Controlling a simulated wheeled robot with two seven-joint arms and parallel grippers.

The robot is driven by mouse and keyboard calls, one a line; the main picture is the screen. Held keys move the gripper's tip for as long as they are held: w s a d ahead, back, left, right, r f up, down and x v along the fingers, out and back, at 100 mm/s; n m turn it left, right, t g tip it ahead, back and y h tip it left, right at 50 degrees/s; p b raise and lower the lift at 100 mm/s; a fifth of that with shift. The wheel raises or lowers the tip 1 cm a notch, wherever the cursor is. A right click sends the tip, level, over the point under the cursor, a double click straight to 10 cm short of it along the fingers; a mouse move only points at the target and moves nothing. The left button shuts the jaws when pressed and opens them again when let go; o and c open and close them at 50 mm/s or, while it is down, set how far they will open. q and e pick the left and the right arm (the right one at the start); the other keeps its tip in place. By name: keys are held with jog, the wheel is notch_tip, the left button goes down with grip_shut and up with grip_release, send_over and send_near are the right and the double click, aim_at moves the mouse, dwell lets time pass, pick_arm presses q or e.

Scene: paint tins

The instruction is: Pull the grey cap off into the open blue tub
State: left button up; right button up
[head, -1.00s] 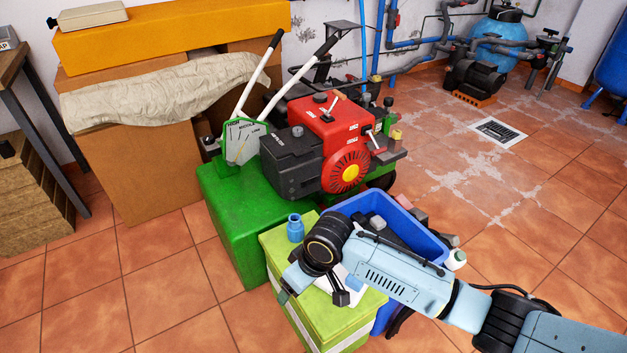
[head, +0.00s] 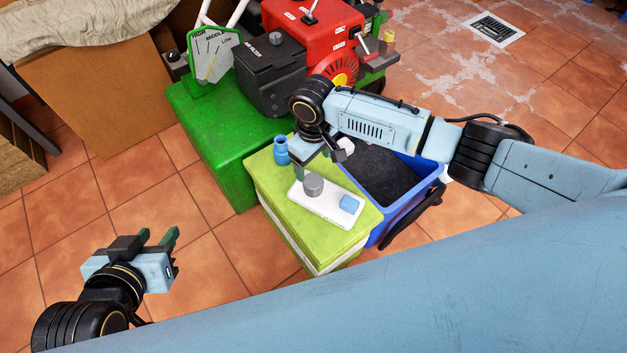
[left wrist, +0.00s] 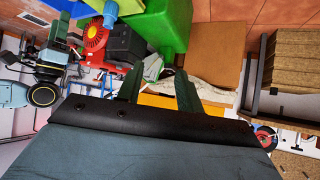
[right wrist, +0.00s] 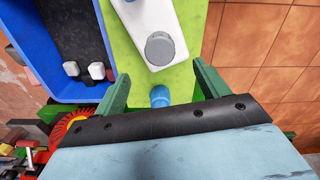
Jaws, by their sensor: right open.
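The grey cap (head: 314,184) is a short cylinder standing on a white plate (head: 325,207), which lies on a lime-green box (head: 262,178). In the right wrist view the cap (right wrist: 160,48) shows just beyond and between my right fingertips, apart from them. My right gripper (head: 318,162) is open and empty, just behind the cap in the head view. The open blue tub (head: 432,192) stands right of the box, with a dark inside; my right arm hides part of it. My left gripper (head: 158,236) is open and empty, low at the left, away from the box.
A small blue bottle (head: 281,150) stands at the box's far left corner. White and grey pieces (right wrist: 97,71) show in the tub. A red engine (head: 315,30) and green block (head: 205,140) stand behind. Floor at left is free.

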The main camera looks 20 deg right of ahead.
aim_at(313, 180)
notch_tip(313, 180, down, 5)
jog(key=shift+r+b, duration=0.15)
jog(key=shift+b, duration=1)
notch_tip(313, 180, down, 4)
jog(key=shift+f+b, duration=0.1)
jog(key=shift+b, duration=1.15)
jog(key=shift+f, duration=0.35)
pick_arm(q)
jog(key=w+d+r+t+h, duration=0.1)
jog(key=d+r+t+h, duration=0.1)
jog(key=r+t, duration=0.4)
jog(key=w+d+r+t+h, duration=0.1)
jog(key=d+r+t+h, duration=0.1)
jog(key=r+t, duration=0.5)
notch_tip(313, 180, up, 5)
jog(key=shift+w+m+h, duration=0.15)
jog(key=shift+m+h, duration=0.15)
pick_arm(e)
jog(key=shift+c, duration=0.4)
